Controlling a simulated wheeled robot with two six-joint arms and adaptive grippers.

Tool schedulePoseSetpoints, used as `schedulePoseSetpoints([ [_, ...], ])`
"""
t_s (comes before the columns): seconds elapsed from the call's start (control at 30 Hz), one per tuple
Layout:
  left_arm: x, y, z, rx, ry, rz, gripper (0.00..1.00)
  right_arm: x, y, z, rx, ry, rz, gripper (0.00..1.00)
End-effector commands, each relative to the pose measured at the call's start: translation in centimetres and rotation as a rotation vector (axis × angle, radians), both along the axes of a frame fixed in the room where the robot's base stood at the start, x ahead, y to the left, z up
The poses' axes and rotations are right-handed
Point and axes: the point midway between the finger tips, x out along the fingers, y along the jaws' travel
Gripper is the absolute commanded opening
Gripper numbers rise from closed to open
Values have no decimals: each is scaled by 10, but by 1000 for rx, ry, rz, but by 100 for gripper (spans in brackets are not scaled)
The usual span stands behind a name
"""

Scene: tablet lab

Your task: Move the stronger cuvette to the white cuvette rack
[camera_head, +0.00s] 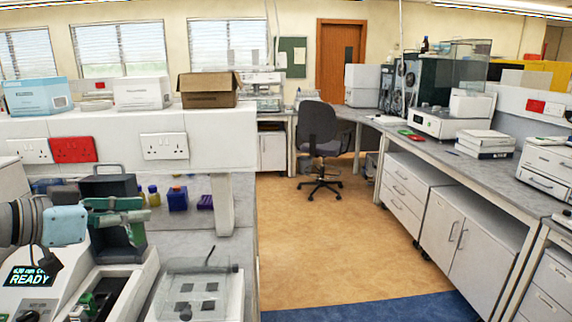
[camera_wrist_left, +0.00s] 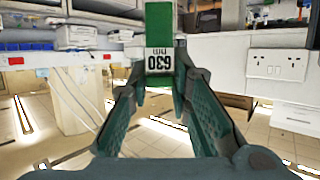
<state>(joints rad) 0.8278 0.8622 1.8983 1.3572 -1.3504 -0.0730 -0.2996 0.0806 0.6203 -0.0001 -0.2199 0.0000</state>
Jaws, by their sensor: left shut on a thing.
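My left gripper (camera_head: 132,211) comes in from the left at the bench's near left. In the left wrist view its fingers (camera_wrist_left: 158,82) are shut on a green block (camera_wrist_left: 160,38) with a white label reading "630 nm". A dark grey box-like thing (camera_head: 104,186) stands beside the gripper in the head view. An instrument display (camera_head: 30,276) below the gripper reads "630 nm", partly covered, and "READY". I cannot make out a cuvette for sure, nor tell which thing is the white cuvette rack. My right gripper is not in view.
A white tray-like thing (camera_head: 197,296) with dark squares and a clear cover stands at the near right. Small bottles (camera_head: 153,196), a blue container (camera_head: 178,198) and a purple rack (camera_head: 205,202) stand farther back. A white panel with sockets (camera_head: 163,146) rises behind.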

Motion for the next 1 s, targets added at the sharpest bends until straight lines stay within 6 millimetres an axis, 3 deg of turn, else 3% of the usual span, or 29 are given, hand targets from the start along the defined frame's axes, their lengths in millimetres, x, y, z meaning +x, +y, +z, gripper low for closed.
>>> schedulePoseSetpoints([
  [0.1, -40, -44, -44, 5, 14, -150, 0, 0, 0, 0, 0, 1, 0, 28],
  [0.23, -85, -80, -92, 1, 16, -270, 0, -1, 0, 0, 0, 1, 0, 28],
  [0.4, -127, -101, -146, -1, 15, -345, 0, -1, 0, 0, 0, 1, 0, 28],
  [0.5, -140, -102, -170, -2, 12, -356, 0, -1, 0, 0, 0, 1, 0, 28],
  [0.7, -152, -101, -193, -1, 2, -357, 0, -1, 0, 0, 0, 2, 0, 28],
  [1.0, -152, -101, -194, -2, 0, -356, 0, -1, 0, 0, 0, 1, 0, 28],
])
